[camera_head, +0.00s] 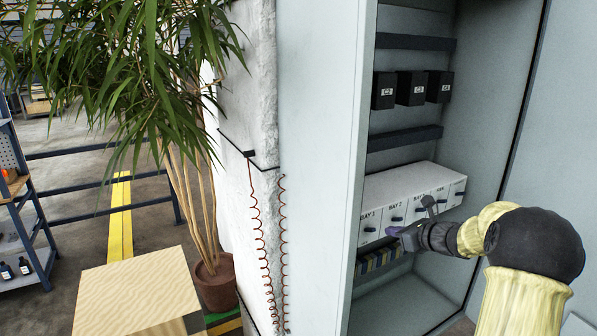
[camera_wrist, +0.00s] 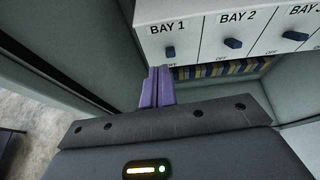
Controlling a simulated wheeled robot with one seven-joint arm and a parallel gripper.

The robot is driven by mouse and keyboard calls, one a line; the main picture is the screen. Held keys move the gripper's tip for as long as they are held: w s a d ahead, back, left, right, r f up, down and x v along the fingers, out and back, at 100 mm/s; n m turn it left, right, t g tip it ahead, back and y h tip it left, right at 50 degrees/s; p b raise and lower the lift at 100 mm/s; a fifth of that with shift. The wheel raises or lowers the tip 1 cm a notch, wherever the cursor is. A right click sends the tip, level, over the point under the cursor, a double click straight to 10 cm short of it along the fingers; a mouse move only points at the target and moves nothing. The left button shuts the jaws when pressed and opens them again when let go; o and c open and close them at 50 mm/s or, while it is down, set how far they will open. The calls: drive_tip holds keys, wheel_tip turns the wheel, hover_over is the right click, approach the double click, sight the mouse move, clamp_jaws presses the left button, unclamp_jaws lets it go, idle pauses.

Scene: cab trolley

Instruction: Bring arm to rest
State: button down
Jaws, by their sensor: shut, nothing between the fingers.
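My gripper (camera_head: 393,231) is inside the open grey cabinet (camera_head: 318,150), reached in from the right. Its purple fingers, also in the wrist view (camera_wrist: 157,87), are closed together and hold nothing. The fingertips are just below the front of a white switch panel (camera_head: 408,187) and near its BAY 1 end; I cannot tell if they touch it. My wrist hides part of the panel's lower right in the head view.
A row of coloured blocks (camera_head: 378,258) lies under the panel. Three black boxes (camera_head: 411,89) hang above.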

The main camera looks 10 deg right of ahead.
drive_tip(key=s+a+f+n+g+b, duration=0.4)
drive_tip(key=s+a+f+n+g, duration=0.2)
drive_tip(key=s+a+f+n, duration=0.65)
drive_tip(key=s+a+f+n+g+h+b, duration=0.1)
drive_tip(key=s+a+f+n+h+b, duration=0.1)
drive_tip(key=s+n, duration=0.7)
drive_tip(key=s+a+f+n+g+h+b, duration=0.2)
drive_tip(key=s+a+f+n+h+b, duration=0.1)
drive_tip(key=s+n, duration=0.6)
drive_tip(key=shift+s+a+f+h, duration=0.3)
drive_tip(key=shift+s+a+f, duration=0.25)
drive_tip(key=shift+f, duration=0.3)
